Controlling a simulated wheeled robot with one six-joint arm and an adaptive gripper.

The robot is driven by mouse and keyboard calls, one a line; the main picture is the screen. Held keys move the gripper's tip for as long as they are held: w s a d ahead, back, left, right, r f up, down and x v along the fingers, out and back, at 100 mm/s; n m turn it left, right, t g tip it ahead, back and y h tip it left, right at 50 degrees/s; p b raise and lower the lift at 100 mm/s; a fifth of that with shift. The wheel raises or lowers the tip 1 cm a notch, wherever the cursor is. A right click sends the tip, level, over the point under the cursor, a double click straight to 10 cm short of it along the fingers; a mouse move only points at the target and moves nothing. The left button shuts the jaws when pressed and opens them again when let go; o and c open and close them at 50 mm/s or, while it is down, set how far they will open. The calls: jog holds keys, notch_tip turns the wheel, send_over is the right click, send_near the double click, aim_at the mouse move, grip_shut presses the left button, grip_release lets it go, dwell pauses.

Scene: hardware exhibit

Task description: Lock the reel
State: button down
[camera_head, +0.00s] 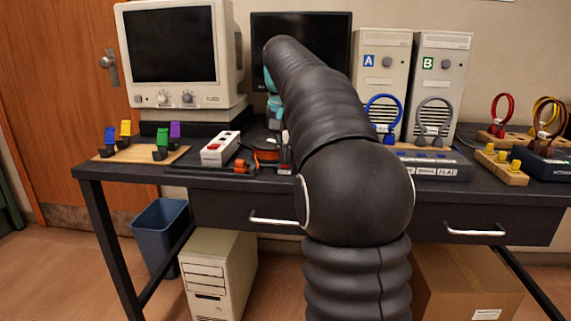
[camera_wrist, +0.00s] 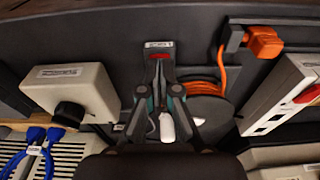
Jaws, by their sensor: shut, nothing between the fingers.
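The reel (camera_wrist: 213,108) is a dark disc wound with orange cord, just right of my gripper in the wrist view. In the head view its orange cord (camera_head: 266,155) shows on the table beside my arm. My gripper (camera_wrist: 157,66) is shut and empty, pointing down at the table. A small white label (camera_wrist: 158,44) shows just beyond its fingertips; I cannot read it surely. A white piece (camera_wrist: 167,127) shows between the finger linkages. My gripper hides part of the reel's left side, and I cannot tell whether it touches anything. In the head view my arm mostly hides it.
A power strip (camera_head: 220,148) with a red switch stands left of the reel. An orange plug (camera_wrist: 263,42) lies near the table edge. A pale box with a black knob (camera_wrist: 72,112) is at left in the wrist view. Computer towers (camera_head: 440,85) stand behind.

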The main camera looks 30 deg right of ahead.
jog(key=shift+f, duration=0.35)
jog(key=shift+r, duration=0.15)
notch_tip(320, 180, up, 5)
jog(key=p, duration=0.5)
jog(key=shift+r, duration=0.9)
